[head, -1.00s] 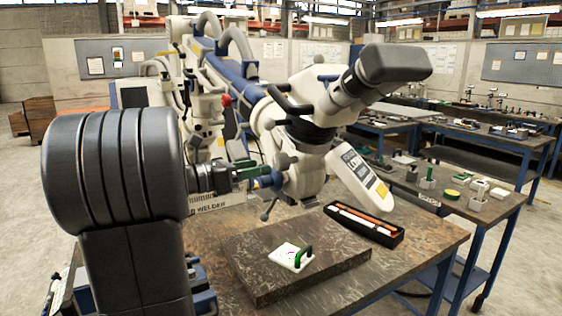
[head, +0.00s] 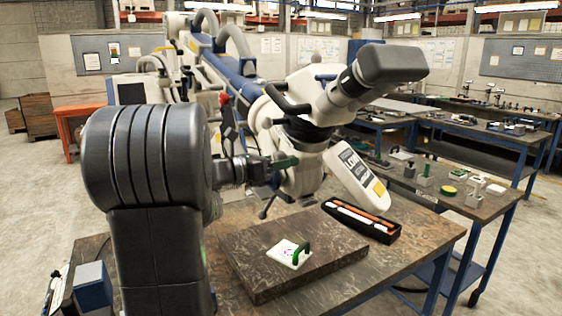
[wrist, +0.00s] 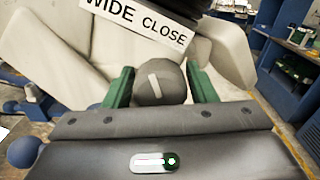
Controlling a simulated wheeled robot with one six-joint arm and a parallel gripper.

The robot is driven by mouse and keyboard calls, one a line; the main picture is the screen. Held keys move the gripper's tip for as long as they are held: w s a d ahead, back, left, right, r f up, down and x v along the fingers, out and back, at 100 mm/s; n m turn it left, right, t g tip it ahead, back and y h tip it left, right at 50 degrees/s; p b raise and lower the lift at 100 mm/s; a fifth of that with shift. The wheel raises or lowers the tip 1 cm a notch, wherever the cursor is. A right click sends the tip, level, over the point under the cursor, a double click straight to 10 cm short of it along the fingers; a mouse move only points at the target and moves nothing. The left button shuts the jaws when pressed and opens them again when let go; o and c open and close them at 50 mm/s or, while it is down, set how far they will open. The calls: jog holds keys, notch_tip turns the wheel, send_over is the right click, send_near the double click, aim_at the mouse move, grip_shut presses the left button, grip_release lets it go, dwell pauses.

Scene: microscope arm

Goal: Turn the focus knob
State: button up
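A grey round knob (wrist: 160,88) with a pale bar mark shows in the wrist view, below a white label reading "WIDE CLOSE" (wrist: 140,20). The green fingers of my gripper (wrist: 161,86) stand apart, one on each side of the knob. They are very close to its sides; I cannot tell if they touch. In the head view my gripper (head: 284,162) reaches the side of the white microscope head (head: 303,172), and the knob itself is hidden or too small to make out there. The dark eyepiece (head: 392,63) is at the upper right.
A small lever (head: 268,205) hangs below my gripper. Side benches stand at right.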

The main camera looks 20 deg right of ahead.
jog(key=c, duration=0.6)
jog(key=shift+f+m+b, duration=0.15)
jog(key=shift+m+b, duration=0.45)
jog(key=shift+b, duration=0.25)
jog(key=m+b, duration=0.2)
jog(key=b, duration=0.1)
jog(key=shift+f+m, duration=0.1)
jog(key=shift+m, duration=0.3)
jog(key=shift+m+b, duration=1.5)
jog(key=shift+b, duration=0.1)
jog(key=shift+r, duration=0.25)
jog(key=o, duration=1)
